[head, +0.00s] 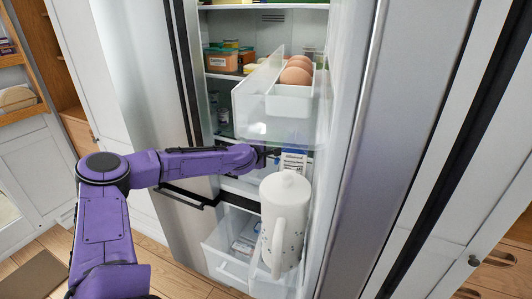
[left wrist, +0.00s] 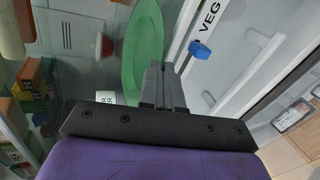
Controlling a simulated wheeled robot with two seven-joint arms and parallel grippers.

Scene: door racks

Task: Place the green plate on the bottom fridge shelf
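The green plate (left wrist: 143,45) shows nearly edge-on in the left wrist view, which is rolled to one side. It is inside the fridge, on the upper side of the VEG drawer. My left gripper (left wrist: 165,82) has its fingers close together at the plate's near rim and looks shut on it. I cannot tell whether the plate touches the bottom fridge shelf. In the head view my left gripper (head: 262,156) reaches into the fridge below the egg bin, and the plate is hidden. My right gripper is in neither view.
A clear door bin with brown eggs (head: 296,72) hangs just above my left gripper. A white pitcher (head: 286,222) stands at its lower right, near a carton (head: 293,160). An open lower drawer (head: 232,248) juts out below. Food boxes (head: 222,59) fill an upper shelf.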

